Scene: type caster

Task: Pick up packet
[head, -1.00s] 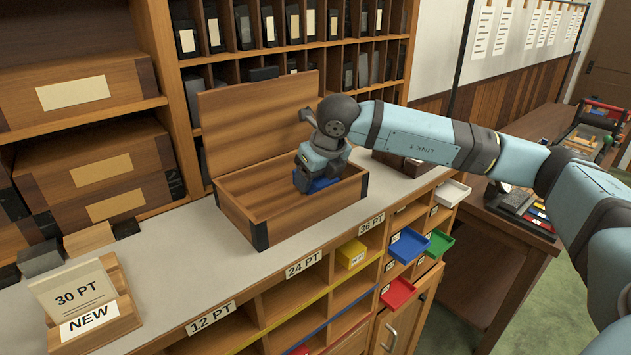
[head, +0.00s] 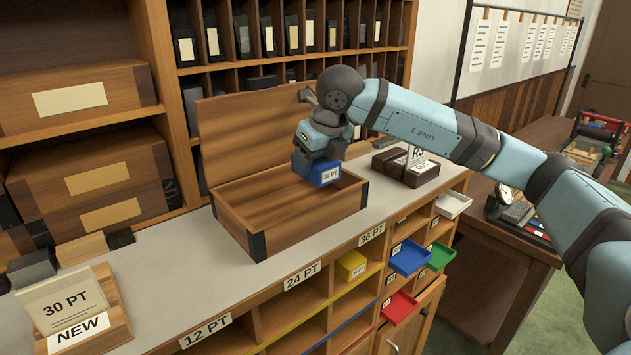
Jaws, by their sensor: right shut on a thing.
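The packet (head: 318,174) is a small blue block with a white label that seems to read 36 PT. It hangs in the air above the right part of an open wooden box (head: 257,243). My right gripper (head: 318,158) is shut on the packet from above and hides its top; the fingertips are hard to make out. The box stands on the grey counter with its lid raised at the back, and the part of its inside that shows is empty. My left gripper is not in view.
Compartments labelled 12 PT, 24 PT (head: 302,277) and 36 PT lie below the counter edge. A yellow packet (head: 350,265) sits in one. Blue (head: 409,258), green and red trays jut out. A dark block with a sign (head: 405,167) stands right of the box.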

